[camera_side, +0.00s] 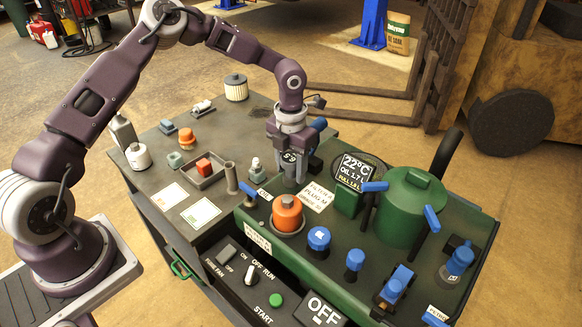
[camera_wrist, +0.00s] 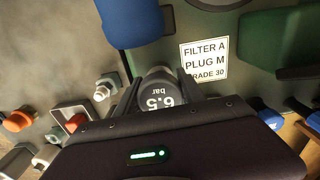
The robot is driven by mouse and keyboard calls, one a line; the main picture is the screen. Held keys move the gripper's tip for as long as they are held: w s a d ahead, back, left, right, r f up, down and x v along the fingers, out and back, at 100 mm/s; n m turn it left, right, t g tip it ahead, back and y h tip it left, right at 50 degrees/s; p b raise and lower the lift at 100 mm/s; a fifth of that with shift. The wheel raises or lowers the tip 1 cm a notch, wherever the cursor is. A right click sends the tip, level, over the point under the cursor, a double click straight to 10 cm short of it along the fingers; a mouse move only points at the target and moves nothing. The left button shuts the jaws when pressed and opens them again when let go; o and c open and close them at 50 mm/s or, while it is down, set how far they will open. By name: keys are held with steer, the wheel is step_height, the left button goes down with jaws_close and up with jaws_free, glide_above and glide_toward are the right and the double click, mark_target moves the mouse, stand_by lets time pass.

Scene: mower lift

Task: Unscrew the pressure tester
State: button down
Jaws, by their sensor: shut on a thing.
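The pressure tester (camera_wrist: 165,92) is a dark grey round body with a display reading 6.5 bar, upside down in the wrist view. In the side view the tester's display (camera_side: 289,157) shows between the fingers. Its lower end and thread are hidden, so I cannot tell whether it is still screwed in.
A blue handle (camera_wrist: 130,20) is close by the tester. An orange cap (camera_side: 287,212), blue caps (camera_side: 319,238) and a green tank (camera_side: 410,205) stand on the machine. The grey bench (camera_side: 225,180) holds a tray (camera_side: 203,172), a filter (camera_side: 236,88) and small parts.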

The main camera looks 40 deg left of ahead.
steer(key=n, duration=0.6)
steer(key=shift+n, duration=0.3)
